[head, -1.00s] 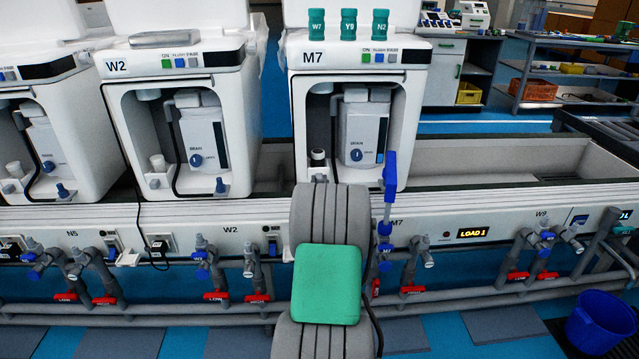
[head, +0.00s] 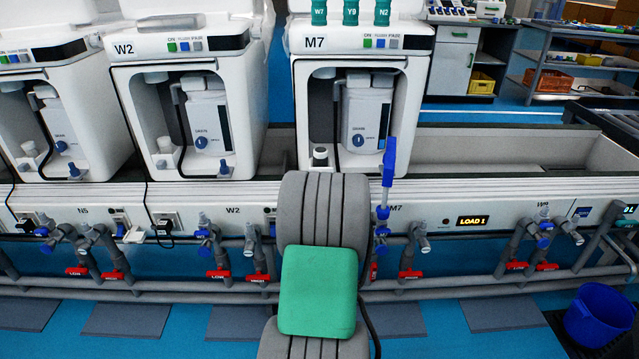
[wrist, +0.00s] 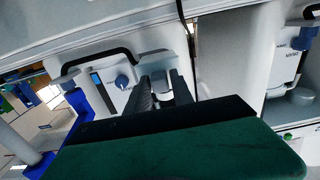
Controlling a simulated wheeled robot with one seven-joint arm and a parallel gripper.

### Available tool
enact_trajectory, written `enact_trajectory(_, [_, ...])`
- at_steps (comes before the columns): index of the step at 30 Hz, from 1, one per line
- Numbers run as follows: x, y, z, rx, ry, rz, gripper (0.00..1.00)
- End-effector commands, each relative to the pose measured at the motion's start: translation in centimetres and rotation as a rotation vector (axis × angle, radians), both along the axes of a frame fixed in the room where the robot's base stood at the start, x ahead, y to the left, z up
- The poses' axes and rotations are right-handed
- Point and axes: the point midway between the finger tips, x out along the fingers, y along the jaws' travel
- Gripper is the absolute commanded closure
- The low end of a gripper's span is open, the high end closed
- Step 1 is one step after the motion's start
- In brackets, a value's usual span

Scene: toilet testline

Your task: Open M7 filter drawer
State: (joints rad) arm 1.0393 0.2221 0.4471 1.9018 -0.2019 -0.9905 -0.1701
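The M7 machine (head: 362,42) is a white unit with an open bay in the head view. In the bay a grey box (head: 366,118) carries a blue drain dial. An M7 label is also on the trough front, partly behind my grey arm with its green pad. I cannot tell which part is the filter drawer. My gripper is hidden behind my arm in the head view. In the wrist view my gripper (wrist: 162,92) has two dark fingers apart, with a light grey part visible between them; contact is unclear. A black bar (wrist: 95,58) and blue dial (wrist: 122,81) lie beyond.
A blue upright lever (head: 389,162) stands just right of my arm. Pipes with red-handled valves (head: 411,274) run along the trough (head: 475,165). The W2 machine (head: 180,48) is at left. A blue bucket (head: 598,316) stands on the floor at right.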

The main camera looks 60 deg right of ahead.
Motion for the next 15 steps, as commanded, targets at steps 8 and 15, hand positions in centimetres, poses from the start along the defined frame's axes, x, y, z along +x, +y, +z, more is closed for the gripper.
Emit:
enact_trajectory(8, [0.00, -0.02, 0.02, 0.000, 0.000, 0.000, 0.56])
enact_trajectory(15, [-0.51, 0.62, 0.18, 0.001, -0.001, 0.000, 0.56])
